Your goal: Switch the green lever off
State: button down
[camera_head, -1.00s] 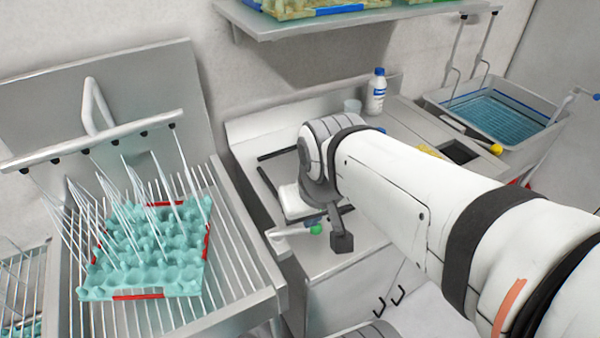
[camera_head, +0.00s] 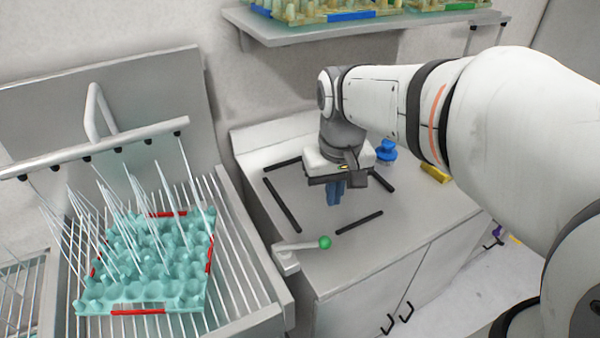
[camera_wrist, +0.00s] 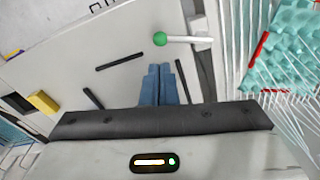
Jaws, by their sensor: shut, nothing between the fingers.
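The green lever (camera_head: 325,242) is a white rod with a green ball at its end. It sticks out to the right from a white mount at the front left edge of the counter. It also shows at the top of the wrist view (camera_wrist: 160,39), with the ball on the left end. My gripper (camera_head: 336,196) points down above the counter, behind the lever's ball and apart from it. Its blue fingers (camera_wrist: 158,70) are shut together and empty.
A teal egg tray (camera_head: 150,292) with red strips sits on the wire rack at left, under water jets. Black bars (camera_head: 360,222) lie on the grey counter (camera_head: 400,215). A blue brush (camera_head: 386,150) and a yellow block (camera_head: 434,173) stand behind and right of my gripper.

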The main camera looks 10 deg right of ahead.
aim_at(303, 245)
jog(key=w+a+f+n+g+b, duration=0.1)
jog(key=w+f+g+b, duration=0.2)
jog(key=w, duration=1.1)
notch_tip(303, 245, down, 4)
jog(key=shift+a+r+g, duration=0.2)
jog(key=shift+r+g, duration=0.05)
jog(key=shift+g, duration=0.45)
jog(key=x, duration=1)
jog(key=shift+d, duration=0.1)
jog(key=s, duration=0.3)
jog(key=shift+s+d+f+p, duration=0.2)
jog(key=shift+d+p, duration=0.05)
jog(key=shift+p, duration=0.15)
jog(key=shift+s+f, duration=0.15)
jog(key=shift+s, duration=0.1)
jog(key=shift+d, duration=0.15)
